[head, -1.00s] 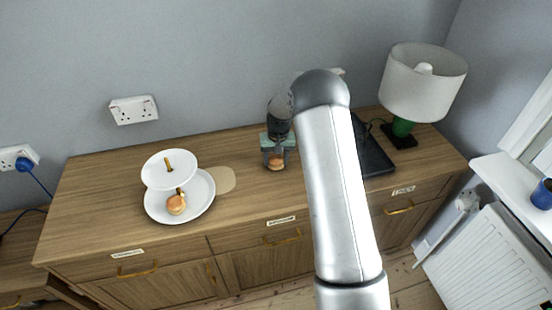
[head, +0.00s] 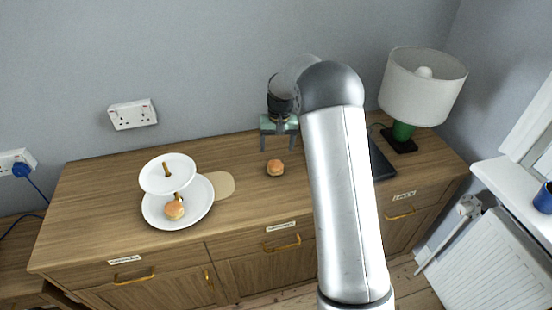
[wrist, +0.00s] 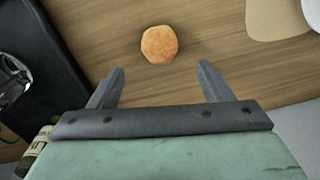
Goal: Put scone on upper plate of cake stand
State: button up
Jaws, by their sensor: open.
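A round golden-brown scone (head: 275,168) sits on the sideboard top, right of the cake stand; it also shows in the wrist view (wrist: 159,44). My gripper (head: 278,148) is open and empty, raised behind the scone. In the wrist view, the scone lies beyond and between my two fingertips (wrist: 160,80), not touching them. The white two-tier cake stand has a bare upper plate (head: 168,185) with a gold handle. Its lower plate (head: 196,208) holds another scone (head: 174,210).
A beige flat board (head: 222,185) lies right of the cake stand. A dark flat object (head: 381,163) and a green lamp with a white shade (head: 423,90) stand at the right. A wall lies behind. Sideboard space left of the stand is clear.

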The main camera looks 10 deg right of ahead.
jog(key=s+a+r, duration=0.1)
jog(key=s+r, duration=0.7)
jog(key=r, duration=0.1)
jog(key=s+a+r, duration=0.1)
jog(key=s, duration=0.9)
jog(key=s+a+r+n, duration=0.1)
jog(key=s+r, duration=0.1)
jog(key=s, duration=0.8)
jog(key=shift+a+r+t, duration=0.2)
jog(key=shift+a+t, duration=0.1)
jog(key=shift+o, duration=0.5)
jog(key=s+f+n, duration=0.1)
jog(key=s+f, duration=0.1)
jog(key=s, duration=0.8)
jog(key=shift+s+a+f+h, duration=0.15)
jog(key=shift+s+f+h, duration=0.15)
jog(key=shift+s, duration=0.05)
jog(key=shift+w, duration=0.1)
